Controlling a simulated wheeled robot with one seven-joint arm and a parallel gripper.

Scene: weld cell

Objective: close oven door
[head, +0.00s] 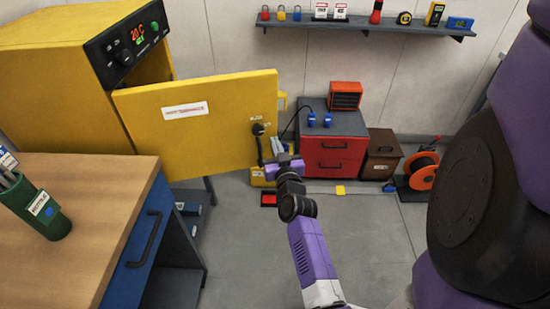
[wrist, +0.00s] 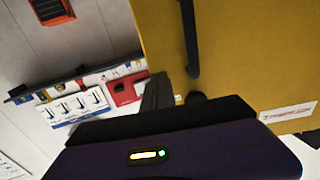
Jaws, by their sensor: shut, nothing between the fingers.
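A yellow oven (head: 80,85) with a black control panel reading 20 C stands at the left. Its yellow door (head: 200,135) is swung wide open, hinged at the oven's side, with a white label on its face. The door's dark handle (head: 259,148) is near its free edge; it also shows in the wrist view (wrist: 189,40). My gripper (head: 283,157) is shut and empty, close beside the handle and the door's free edge. I cannot tell whether it touches them. The door face (wrist: 240,60) fills the right of the wrist view.
A wooden-topped workbench (head: 90,195) with a green cup (head: 42,212) is at the front left. A red cabinet (head: 335,155), a brown box (head: 381,155) and an orange reel (head: 422,170) stand along the wall. The grey floor (head: 370,235) in the middle is clear.

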